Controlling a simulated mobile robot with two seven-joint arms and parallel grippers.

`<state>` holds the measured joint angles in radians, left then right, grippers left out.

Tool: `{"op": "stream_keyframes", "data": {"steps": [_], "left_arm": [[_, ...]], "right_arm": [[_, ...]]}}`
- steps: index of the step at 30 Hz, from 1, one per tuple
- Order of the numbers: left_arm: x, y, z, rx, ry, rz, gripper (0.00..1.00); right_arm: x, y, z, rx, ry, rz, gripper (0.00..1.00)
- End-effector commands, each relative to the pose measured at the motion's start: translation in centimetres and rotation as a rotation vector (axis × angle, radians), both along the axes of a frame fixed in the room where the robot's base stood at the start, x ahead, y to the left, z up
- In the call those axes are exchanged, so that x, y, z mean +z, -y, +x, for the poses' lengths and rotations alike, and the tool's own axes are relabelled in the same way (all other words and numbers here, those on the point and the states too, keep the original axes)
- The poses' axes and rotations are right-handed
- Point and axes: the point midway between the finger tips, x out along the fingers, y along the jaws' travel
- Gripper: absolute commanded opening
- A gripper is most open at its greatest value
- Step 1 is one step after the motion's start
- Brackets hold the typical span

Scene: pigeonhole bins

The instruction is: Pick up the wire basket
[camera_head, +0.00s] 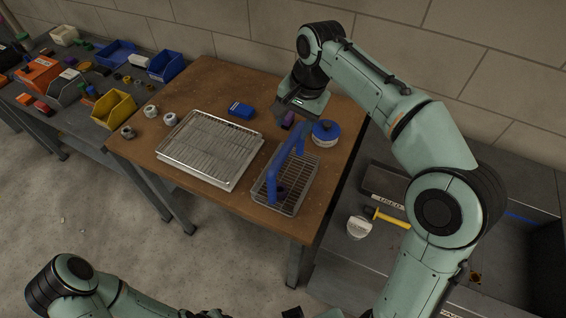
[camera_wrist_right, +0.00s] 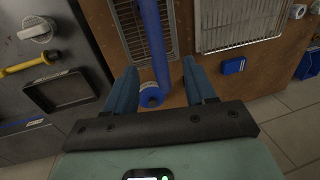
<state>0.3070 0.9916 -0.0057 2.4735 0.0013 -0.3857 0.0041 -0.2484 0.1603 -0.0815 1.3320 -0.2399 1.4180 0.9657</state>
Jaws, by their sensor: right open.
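The wire basket (camera_head: 291,205) is a small grey mesh basket near the right front of the brown table, with a long blue handle (camera_head: 283,167) rising over it toward the back. My right gripper (camera_head: 285,113) hangs behind the basket, above the back part of the table. In the right wrist view, the gripper (camera_wrist_right: 160,85) is open. The blue handle (camera_wrist_right: 152,35) lies between its fingers in the picture; I cannot tell the height gap. Part of the basket (camera_wrist_right: 127,20) shows at the top of that view. My left arm shows at the bottom left, its gripper outside the picture.
A wide wire rack on a tray (camera_head: 210,148) lies left of the basket. A dark bench with a yellow-handled tool (camera_head: 390,218) is at the right.

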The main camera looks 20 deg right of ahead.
Motion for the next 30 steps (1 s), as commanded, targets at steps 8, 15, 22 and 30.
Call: {"op": "stream_keyframes", "data": {"steps": [8, 15, 22, 30], "left_arm": [[-1.6, 0.0, -1.2, 0.001, -0.014, 0.001, 0.43], [-1.8, 0.0, -1.3, 0.000, -0.015, 0.000, 0.43], [-2.3, 0.0, -1.6, 0.000, -0.018, 0.000, 0.43], [-2.4, 0.0, -1.7, 0.000, -0.019, 0.000, 0.43]], "right_arm": [[-5.5, -0.7, 0.6, 0.001, -0.006, 0.000, 0.55], [-7.1, -0.8, 0.9, 0.001, -0.005, 0.000, 0.55], [-10.5, -1.0, 1.4, 0.001, -0.005, 0.000, 0.55], [-11.5, -1.2, 1.6, 0.000, -0.001, 0.000, 0.55]]}}
